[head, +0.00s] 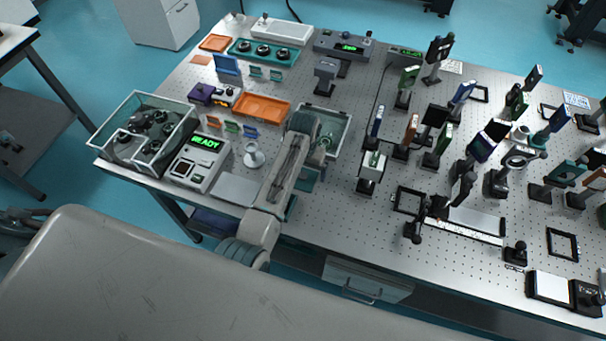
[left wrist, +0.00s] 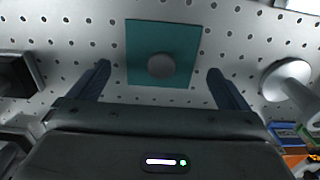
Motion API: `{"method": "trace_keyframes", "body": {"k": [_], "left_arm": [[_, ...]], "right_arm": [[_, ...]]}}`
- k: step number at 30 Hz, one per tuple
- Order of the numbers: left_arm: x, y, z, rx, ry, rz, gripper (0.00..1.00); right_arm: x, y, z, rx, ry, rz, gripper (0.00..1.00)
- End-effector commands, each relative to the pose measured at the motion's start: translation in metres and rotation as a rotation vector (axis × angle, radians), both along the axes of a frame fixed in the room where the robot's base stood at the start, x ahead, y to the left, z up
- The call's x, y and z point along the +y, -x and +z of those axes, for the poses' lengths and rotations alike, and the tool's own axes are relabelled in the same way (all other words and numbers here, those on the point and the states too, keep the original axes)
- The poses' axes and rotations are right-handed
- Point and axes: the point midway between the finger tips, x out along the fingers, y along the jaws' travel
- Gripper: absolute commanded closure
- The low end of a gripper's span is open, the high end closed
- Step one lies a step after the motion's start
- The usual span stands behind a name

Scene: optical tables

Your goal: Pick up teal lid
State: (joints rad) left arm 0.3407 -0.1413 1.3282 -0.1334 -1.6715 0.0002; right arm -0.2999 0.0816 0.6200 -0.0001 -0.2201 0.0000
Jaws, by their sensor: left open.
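The teal lid (left wrist: 140,45) is a flat teal square with a round grey knob (left wrist: 161,65) in its middle. It lies flat on the perforated table top in the left wrist view. My left gripper (left wrist: 160,82) is open, with one dark finger on each side of the lid's near part. Nothing is between the fingertips except the view of the lid and knob beyond; I cannot tell the exact height above it. My right gripper is not in view.
A white round-based stand (head: 253,157) is beside my left arm and also shows in the left wrist view (left wrist: 287,80). A READY device (head: 200,160), a clear box (head: 145,130) and an orange tray (head: 262,108) lie left. Several optical mounts crowd the right.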

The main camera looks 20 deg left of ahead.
Motion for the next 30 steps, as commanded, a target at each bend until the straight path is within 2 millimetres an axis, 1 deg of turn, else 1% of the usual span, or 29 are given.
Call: {"method": "trace_keyframes", "body": {"k": [1,4,10,14,15,17,18,26,30], "left_arm": [[0.0002,0.0007,-0.0038,0.003,0.0,0.0,0.02],[0.0003,0.0005,-0.0094,0.001,0.0,0.001,0.02],[0.0003,0.0003,-0.0102,0.0,0.0,0.001,0.02],[0.0003,0.0002,-0.01,0.0,0.0,0.001,0.27],[0.0003,0.0002,-0.01,0.0,0.0,0.001,0.35],[0.0003,0.0002,-0.0099,0.0,0.0,0.0,0.47],[0.0003,0.0002,-0.0098,0.0,0.0,0.0,0.51],[0.0003,-0.0005,-0.009,-0.001,0.0,0.0,0.51],[0.0004,-0.0047,-0.0043,-0.003,-0.001,0.0,0.51]], "right_arm": [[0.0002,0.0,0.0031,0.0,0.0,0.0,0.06],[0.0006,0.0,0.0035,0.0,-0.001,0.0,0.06],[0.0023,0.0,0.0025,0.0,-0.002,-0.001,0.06],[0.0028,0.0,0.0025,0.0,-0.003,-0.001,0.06],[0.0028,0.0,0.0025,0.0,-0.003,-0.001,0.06],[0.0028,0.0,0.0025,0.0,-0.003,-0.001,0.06],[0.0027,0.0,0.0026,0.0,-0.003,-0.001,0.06],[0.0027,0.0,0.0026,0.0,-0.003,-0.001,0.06],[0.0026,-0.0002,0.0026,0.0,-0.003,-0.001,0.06]]}}
